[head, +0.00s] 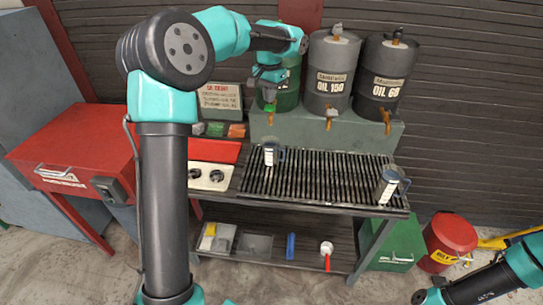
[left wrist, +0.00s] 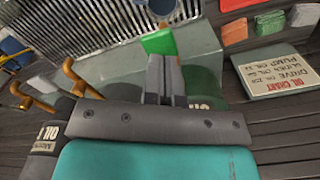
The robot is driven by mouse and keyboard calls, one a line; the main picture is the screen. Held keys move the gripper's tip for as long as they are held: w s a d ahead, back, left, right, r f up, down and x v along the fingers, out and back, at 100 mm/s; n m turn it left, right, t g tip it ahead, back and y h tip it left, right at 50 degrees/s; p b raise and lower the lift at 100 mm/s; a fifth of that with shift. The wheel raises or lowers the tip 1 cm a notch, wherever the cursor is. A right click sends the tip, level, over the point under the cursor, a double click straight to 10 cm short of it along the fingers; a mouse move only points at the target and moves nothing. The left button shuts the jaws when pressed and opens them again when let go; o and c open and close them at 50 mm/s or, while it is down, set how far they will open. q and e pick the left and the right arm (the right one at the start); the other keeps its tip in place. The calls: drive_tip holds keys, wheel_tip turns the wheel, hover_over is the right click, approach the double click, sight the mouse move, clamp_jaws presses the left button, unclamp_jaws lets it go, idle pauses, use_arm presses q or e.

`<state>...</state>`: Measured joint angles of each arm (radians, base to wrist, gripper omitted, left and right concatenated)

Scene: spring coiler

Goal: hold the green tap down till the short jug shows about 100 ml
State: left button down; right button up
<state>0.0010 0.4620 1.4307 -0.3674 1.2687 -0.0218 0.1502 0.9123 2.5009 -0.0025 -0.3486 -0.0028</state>
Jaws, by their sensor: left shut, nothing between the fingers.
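The green tap (head: 269,107) is at the front of the green drum (head: 289,88), and its green lever shows in the left wrist view (left wrist: 158,41). My left gripper (head: 268,84) is shut and empty, right above the tap; its fingertips (left wrist: 164,62) meet the lever's edge in the left wrist view, but I cannot tell whether they press it. The short jug (head: 270,154), clear with a handle, stands upright on the grate below the tap. Its level is too small to read. A taller jug (head: 389,185) stands at the grate's right end. My right gripper is out of view.
Two dark drums, OIL 150 (head: 332,75) and OIL 60 (head: 384,78), with orange-brown taps stand to the right. The slatted grate (head: 325,178) is clear between the jugs. An oil chart sign (head: 220,97) and coloured packs (head: 236,131) lie left of the green drum.

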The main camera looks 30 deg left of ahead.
sight(270, 107)
use_arm(q)
drive_tip(key=shift+f, duration=1.75)
drive_tip(key=shift+r, duration=0.1)
idle(3.5)
drive_tip(key=shift+r, duration=3.5)
